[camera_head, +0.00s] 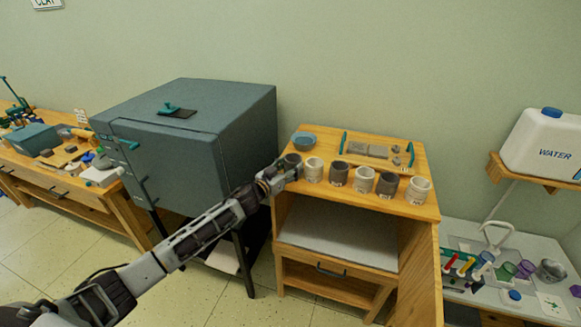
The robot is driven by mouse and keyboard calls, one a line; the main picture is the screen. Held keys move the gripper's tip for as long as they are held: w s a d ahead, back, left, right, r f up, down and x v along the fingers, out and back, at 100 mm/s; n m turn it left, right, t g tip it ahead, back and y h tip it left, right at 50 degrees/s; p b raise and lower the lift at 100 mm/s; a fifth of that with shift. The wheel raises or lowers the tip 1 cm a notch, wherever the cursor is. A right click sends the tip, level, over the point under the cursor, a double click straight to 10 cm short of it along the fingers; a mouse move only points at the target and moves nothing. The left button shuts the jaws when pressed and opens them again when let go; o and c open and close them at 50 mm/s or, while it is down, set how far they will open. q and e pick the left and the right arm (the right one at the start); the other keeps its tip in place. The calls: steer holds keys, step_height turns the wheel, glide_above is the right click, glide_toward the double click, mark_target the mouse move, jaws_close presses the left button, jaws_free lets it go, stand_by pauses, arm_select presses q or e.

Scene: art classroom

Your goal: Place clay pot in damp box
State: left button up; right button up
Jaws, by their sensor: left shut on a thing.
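Clay pots stand in a row along the front of the wooden cabinet's top (405,149), dark and pale ones alternating. My left gripper (287,174) reaches in from the lower left and is shut on the dark clay pot (292,159) at the row's left end. The gripper partly hides this pot, and I cannot tell whether it still touches the top. Below, the cabinet has an open compartment with a pale grey slab (335,243) as its floor and a wooden door (418,275) swung open at the right. No label marks the damp box. My right gripper is out of view.
A blue bowl (304,140) and tools lie behind the pots. A sink counter (520,295) and water tank (545,145) are at the right.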

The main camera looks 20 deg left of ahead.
mark_target(288, 169)
arm_select(q)
steer(key=shift+f, duration=0.15)
steer(key=o, duration=1.1)
steer(key=shift+s+f+b, duration=0.1)
steer(key=shift+b, duration=0.3)
steer(key=shift+b+v, duration=0.5)
steer(key=shift+v, duration=2.15)
steer(key=shift+b+v, duration=0.55)
steer(key=shift+v, duration=3.65)
steer(key=shift+d, duration=0.2)
